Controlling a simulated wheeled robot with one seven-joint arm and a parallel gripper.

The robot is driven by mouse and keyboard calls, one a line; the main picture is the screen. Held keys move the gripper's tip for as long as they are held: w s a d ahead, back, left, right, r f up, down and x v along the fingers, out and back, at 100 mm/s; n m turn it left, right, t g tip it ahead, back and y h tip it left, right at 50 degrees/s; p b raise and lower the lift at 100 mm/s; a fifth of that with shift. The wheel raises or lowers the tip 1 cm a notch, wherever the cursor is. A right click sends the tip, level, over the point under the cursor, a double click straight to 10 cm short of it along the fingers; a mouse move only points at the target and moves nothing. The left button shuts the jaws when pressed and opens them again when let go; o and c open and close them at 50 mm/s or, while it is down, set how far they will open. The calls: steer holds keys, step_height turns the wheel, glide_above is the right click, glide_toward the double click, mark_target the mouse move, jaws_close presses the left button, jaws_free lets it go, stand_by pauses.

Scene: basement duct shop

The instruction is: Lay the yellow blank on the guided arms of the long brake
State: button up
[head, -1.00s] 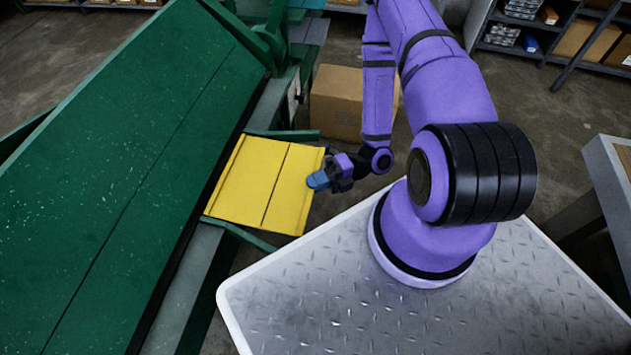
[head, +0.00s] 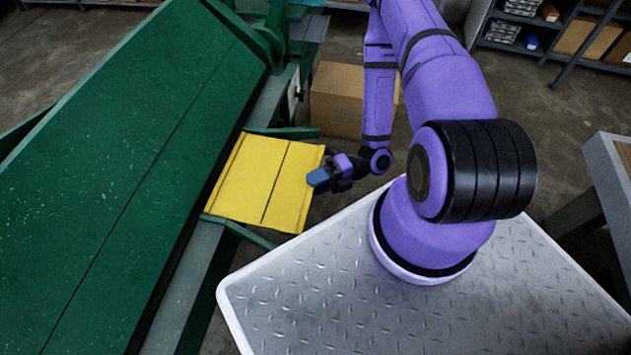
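The yellow blank (head: 250,182) is a flat square sheet with a dark line across it. It lies level at the front edge of the green long brake (head: 130,150), spanning the two guided arms. One arm (head: 285,132) shows past its far side and the other arm (head: 245,234) past its near side. Its left edge meets the brake's dark front gap. My gripper (head: 318,178) is at the blank's right edge, its blue fingertip over that edge. The fingers are too small and overlapped to tell whether they grip the blank or only touch it.
A cardboard box (head: 340,100) stands on the floor behind my arm. A grey-topped bench (head: 610,165) is at the right. Shelves (head: 540,35) with boxes line the back. Open floor lies between the box and the shelves.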

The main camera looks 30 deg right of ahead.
steer(key=shift+r, duration=0.1)
steer(key=shift+r, duration=0.25)
steer(key=s+d, duration=0.1)
steer(key=d, duration=1.1)
steer(key=shift+s+r, duration=0.15)
steer(key=shift+r, duration=0.1)
